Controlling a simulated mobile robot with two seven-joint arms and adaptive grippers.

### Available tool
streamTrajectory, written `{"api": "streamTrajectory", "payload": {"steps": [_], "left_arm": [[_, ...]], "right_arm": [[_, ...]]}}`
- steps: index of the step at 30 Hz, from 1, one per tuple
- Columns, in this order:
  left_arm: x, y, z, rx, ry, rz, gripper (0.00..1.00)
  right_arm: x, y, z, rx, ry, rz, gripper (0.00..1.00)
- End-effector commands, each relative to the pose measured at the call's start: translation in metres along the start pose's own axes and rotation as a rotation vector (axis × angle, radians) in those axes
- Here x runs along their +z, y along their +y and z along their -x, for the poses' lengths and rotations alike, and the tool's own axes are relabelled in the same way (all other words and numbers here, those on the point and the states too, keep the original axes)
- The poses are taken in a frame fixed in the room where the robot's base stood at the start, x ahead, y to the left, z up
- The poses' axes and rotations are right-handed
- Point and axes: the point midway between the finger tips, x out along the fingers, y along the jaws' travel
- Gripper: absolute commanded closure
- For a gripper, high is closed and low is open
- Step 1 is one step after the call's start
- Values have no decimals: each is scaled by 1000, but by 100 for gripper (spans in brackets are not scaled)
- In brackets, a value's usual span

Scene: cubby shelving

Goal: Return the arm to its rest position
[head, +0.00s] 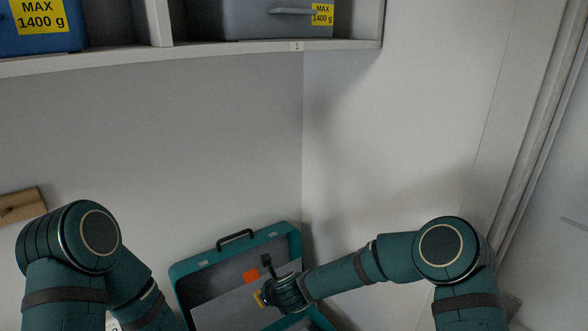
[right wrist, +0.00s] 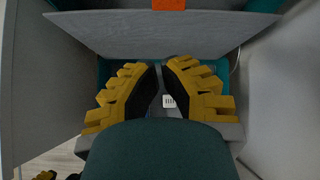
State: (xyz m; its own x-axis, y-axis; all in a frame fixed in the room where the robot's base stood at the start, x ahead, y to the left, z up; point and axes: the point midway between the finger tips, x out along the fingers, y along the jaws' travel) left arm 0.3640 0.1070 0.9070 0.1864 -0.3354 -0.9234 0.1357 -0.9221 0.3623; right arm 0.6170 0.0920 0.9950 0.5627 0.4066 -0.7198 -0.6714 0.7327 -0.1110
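My right arm comes in from the right in the head view. Its gripper (head: 262,297) is in front of an open teal case (head: 181,270). In the right wrist view the two yellow-and-black fingers of this gripper (right wrist: 160,68) stand apart with a gap between them, and I see nothing held. My left arm (head: 80,240) is folded at the lower left of the head view, and its gripper is outside that view. A small yellow-and-black piece (right wrist: 46,175) at the lower left edge of the right wrist view looks like part of my left gripper, mostly cut off.
The case has a black handle (head: 235,237), a grey inner panel (right wrist: 160,35) and an orange label (head: 251,276). A white shelf (head: 230,53) above holds a blue bin (head: 30,45) and a grey bin (head: 250,22). Walls meet in a corner behind. A wooden piece (head: 20,205) is at left.

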Motion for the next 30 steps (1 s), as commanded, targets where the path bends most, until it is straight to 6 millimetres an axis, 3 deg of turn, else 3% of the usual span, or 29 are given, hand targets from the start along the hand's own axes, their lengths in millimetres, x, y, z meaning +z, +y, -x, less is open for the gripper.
{"api": "streamTrajectory", "payload": {"steps": [8,15,18,24,30], "left_arm": [[8,-14,-41,-5,-6,-2,15],[14,-26,-72,-10,-12,-2,15],[16,-29,-82,-11,-14,-3,15],[18,-32,-92,-13,-16,-4,15],[18,-32,-92,-13,-16,-4,15]], "right_arm": [[-147,6,6,105,108,831,100],[-273,25,42,327,113,1548,100],[-312,35,60,420,76,1778,100],[-352,50,85,538,-4,2039,100],[-358,52,91,558,-22,2086,100]]}}
